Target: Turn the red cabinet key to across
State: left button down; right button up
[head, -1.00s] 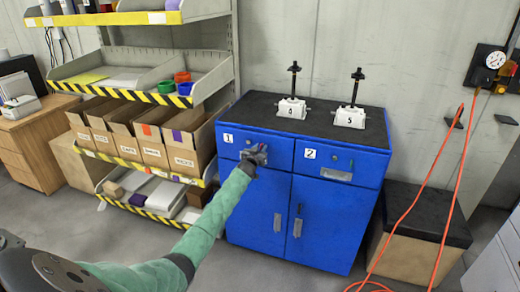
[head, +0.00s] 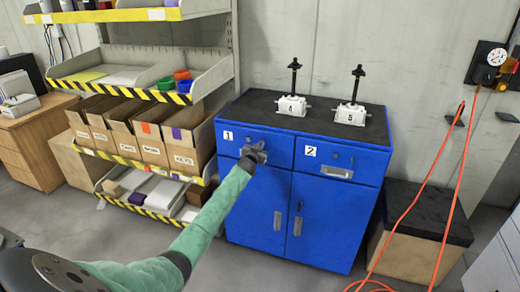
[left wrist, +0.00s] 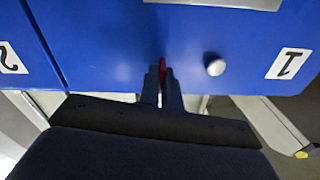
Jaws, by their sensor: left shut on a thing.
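The blue cabinet (head: 257,205) stands against the wall, with drawer fronts labelled 1 (head: 228,136) and 2 (head: 310,151). My left gripper (head: 254,150) is at the front of drawer 1, right of its label. In the left wrist view, the left gripper's fingers (left wrist: 162,85) are shut on a small red key (left wrist: 163,70) against the blue face. Only a thin red strip of the key shows between the fingertips, so its exact angle cannot be told. A round silver knob (left wrist: 215,67) is beside it. My right gripper is not in view.
Two white screw jacks (head: 291,106) (head: 350,115) stand on the cabinet's black top. A shelf rack with cardboard boxes (head: 185,158) is close on the left. A black-topped box (head: 428,215) and orange cable (head: 447,190) are at the right. Floor in front is clear.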

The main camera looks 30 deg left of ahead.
pick_arm(q)
jog(key=shift+d+f+m+b, duration=0.1)
jog(key=shift+m+b, duration=1.35)
jog(key=shift+m, duration=2.5)
jog(key=shift+d+f+m+b, duration=0.1)
jog(key=shift+m+b, duration=1.35)
jog(key=shift+m, duration=2.5)
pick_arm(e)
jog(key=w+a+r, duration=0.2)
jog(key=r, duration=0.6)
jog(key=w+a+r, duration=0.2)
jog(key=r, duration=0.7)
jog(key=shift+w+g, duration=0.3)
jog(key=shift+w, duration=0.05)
pick_arm(q)
jog(key=c, duration=1.6)
grip_release()
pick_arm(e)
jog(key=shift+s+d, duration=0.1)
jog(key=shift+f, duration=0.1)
